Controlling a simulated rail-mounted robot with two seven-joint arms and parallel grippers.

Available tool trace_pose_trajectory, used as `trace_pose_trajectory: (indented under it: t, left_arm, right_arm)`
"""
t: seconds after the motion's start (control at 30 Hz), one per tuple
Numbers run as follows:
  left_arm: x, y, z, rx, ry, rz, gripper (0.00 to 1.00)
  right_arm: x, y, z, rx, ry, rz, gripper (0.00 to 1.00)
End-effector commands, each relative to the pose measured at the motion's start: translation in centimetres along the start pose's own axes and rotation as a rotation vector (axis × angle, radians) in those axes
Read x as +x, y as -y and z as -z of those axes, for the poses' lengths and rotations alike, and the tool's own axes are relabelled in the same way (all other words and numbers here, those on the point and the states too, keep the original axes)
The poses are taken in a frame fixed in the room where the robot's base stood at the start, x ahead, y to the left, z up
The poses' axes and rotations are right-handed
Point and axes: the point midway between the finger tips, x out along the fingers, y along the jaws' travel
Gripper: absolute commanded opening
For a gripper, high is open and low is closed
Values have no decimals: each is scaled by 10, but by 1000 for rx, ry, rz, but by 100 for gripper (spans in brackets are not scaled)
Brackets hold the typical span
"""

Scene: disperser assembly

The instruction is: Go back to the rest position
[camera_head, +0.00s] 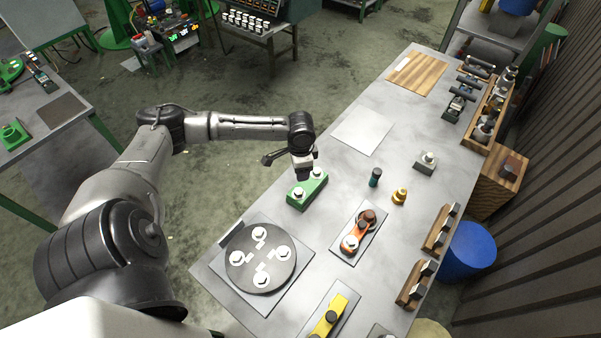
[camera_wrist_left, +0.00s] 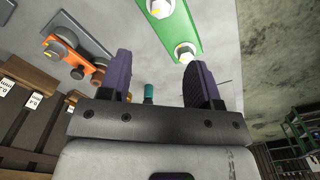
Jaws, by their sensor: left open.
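My left gripper (camera_head: 303,173) hangs over the table (camera_head: 230,290), close to the far end of a green block (camera_head: 307,190) that carries white round knobs. In the left wrist view my left gripper (camera_wrist_left: 158,85) has its two dark fingers spread wide with nothing between them. The green block (camera_wrist_left: 170,25) shows beyond the fingertips there, and I cannot tell whether the gripper touches it. A teal cylinder (camera_head: 375,177) stands to the right of the gripper. My right gripper is in neither view.
A dark round plate (camera_head: 262,258) with several white pieces lies at the front left. An orange part (camera_head: 354,238) on a grey plate, a brass piece (camera_head: 400,195) and a yellow part (camera_head: 330,315) are to the right.

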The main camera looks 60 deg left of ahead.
Motion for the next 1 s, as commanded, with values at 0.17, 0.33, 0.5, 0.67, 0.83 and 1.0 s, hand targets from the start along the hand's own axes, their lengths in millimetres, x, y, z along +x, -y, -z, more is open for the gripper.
trace_pose_trajectory:
  t: [0.17,0.33,0.5,0.67,0.83,1.0]
  left_arm:
    - [-6,0,0,1,1,0,57]
    - [-6,0,0,0,0,0,57]
    - [-6,0,0,0,0,0,57]
    - [-6,0,0,0,0,0,57]
    - [-6,0,0,4,0,0,57]
    - [-7,13,-3,63,22,98,57]
  right_arm:
    - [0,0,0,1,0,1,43]
    - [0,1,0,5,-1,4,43]
    - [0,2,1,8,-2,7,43]
    - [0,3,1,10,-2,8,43]
    - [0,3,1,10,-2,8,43]
    - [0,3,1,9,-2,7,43]
